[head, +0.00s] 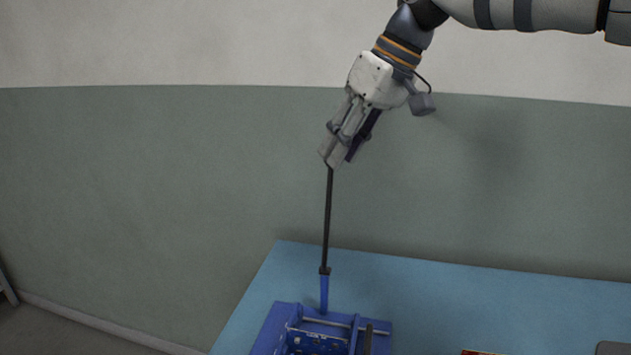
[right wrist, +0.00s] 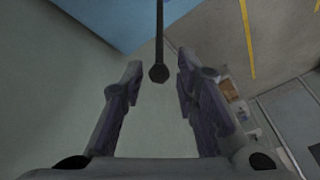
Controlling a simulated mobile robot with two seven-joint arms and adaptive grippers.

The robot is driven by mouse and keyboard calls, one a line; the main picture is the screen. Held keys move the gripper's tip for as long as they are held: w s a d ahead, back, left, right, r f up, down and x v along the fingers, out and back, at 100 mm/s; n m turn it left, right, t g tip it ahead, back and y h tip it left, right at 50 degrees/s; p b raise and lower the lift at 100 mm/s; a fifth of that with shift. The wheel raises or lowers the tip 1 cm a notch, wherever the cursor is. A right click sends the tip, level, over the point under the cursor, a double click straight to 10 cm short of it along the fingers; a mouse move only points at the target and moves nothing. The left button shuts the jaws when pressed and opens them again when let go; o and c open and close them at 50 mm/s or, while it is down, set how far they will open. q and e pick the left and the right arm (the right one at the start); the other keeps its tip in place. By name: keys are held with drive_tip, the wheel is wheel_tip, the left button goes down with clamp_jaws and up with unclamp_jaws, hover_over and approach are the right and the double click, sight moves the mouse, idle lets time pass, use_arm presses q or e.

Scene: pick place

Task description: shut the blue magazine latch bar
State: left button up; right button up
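The latch bar (head: 327,220) is a long thin black rod with a blue lower sleeve, standing nearly upright from the back of the blue magazine (head: 270,330) in the head view. My right gripper (head: 335,158) is at the bar's top end. In the right wrist view, my right gripper (right wrist: 160,68) has its two fingers spread apart. The dark knobbed end of the bar (right wrist: 159,73) shows between them, with a gap on both sides. Whether the knob lies within the fingers' reach is hard to tell. My left gripper is out of view.
The magazine stands on a blue table (head: 450,290), its front cut off by the frame. A red-edged item (head: 482,352) and a grey item (head: 612,348) show at the bottom right. A wall (head: 150,190) rises behind. The table between is clear.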

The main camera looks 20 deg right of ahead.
sight(328, 214)
drive_tip(key=x, duration=0.8)
drive_tip(key=shift+w+f, duration=0.2)
drive_tip(key=shift+f, duration=0.15)
drive_tip(key=shift+a, duration=0.1)
clamp_jaws()
